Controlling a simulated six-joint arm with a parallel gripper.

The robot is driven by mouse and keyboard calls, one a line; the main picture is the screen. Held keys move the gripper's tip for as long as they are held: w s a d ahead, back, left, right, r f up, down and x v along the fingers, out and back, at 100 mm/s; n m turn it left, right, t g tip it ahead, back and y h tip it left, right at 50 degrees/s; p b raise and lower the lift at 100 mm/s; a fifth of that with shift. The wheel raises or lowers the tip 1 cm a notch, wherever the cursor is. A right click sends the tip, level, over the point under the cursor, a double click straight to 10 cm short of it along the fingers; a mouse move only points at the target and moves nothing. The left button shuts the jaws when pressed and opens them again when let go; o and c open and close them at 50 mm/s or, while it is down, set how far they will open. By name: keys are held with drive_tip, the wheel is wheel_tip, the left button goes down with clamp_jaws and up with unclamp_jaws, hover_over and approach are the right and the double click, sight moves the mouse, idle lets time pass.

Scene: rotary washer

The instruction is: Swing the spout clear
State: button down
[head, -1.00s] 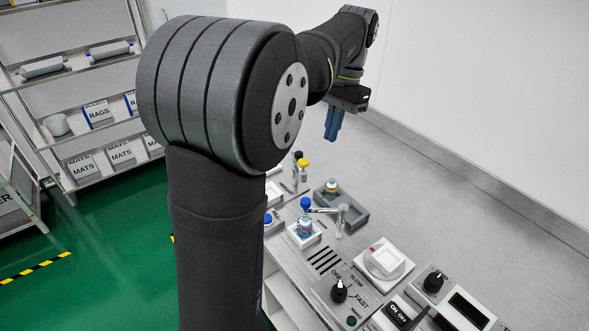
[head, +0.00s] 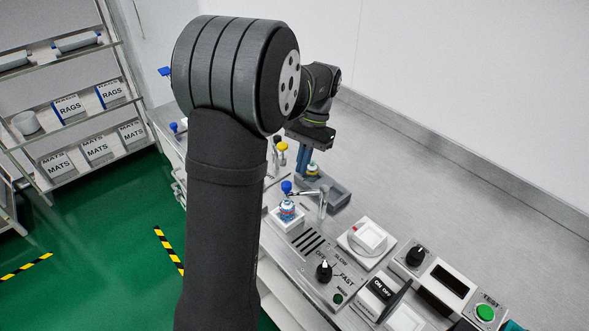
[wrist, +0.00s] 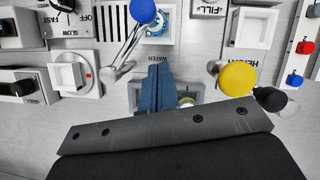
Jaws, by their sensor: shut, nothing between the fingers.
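The metal spout (head: 323,203) stands on a post on the bench, and its arm reaches left over a small bottle (head: 287,211) in a white holder. A blue knob (head: 287,187) sits by the spout's outer end. In the wrist view the spout (wrist: 126,50) runs up to the blue knob (wrist: 143,11), beside the bottle (wrist: 155,27). My gripper (head: 302,172) is shut and empty, with blue fingers pointing down over the grey tray, behind the spout in the head view. In the wrist view the fingertips (wrist: 157,70) are right of the spout's post, apart from it.
A grey tray (head: 338,193) holds a yellow-topped bottle (head: 312,169), partly hidden by my fingers. A yellow knob (wrist: 238,78) stands on the right in the wrist view. Dials, a white square control (head: 369,237) and switches line the front. The bench behind is clear.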

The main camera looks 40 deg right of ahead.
drive_tip(key=shift+s+a+r, duration=0.1)
drive_tip(key=shift+s+a, duration=0.15)
drive_tip(key=shift+a, duration=0.65)
drive_tip(key=shift+s+a+r, duration=0.1)
drive_tip(key=shift+s+a, duration=0.15)
drive_tip(key=shift+a, duration=0.65)
drive_tip(key=shift+s+a+n, duration=0.2)
drive_tip(key=shift+a+n, duration=0.1)
drive_tip(key=shift+n, duration=0.3)
drive_tip(key=shift+s+a+n+g, duration=0.45)
drive_tip(key=shift+a+n+g, duration=0.1)
drive_tip(key=shift+n, duration=0.45)
drive_tip(key=n, duration=0.1)
drive_tip(key=s+a+n+g+h, duration=0.1)
drive_tip(key=shift+s+n, duration=0.25)
drive_tip(key=shift+n, duration=0.15)
drive_tip(key=shift+s+a+n+g+h, duration=0.15)
drive_tip(key=shift+s+n+h, duration=0.25)
drive_tip(key=shift+s+n, duration=0.65)
drive_tip(key=shift+s+a+n+g+h, duration=0.15)
drive_tip(key=shift+s+n+h, duration=0.25)
drive_tip(key=shift+s+n, duration=0.55)
drive_tip(key=shift+s+a+n+g+h, duration=0.1)
drive_tip(key=shift+s+n+g+h, duration=0.4)
drive_tip(key=shift+n, duration=0.9)
drive_tip(key=shift+s+t, duration=0.25)
drive_tip(key=shift+w, duration=0.1)
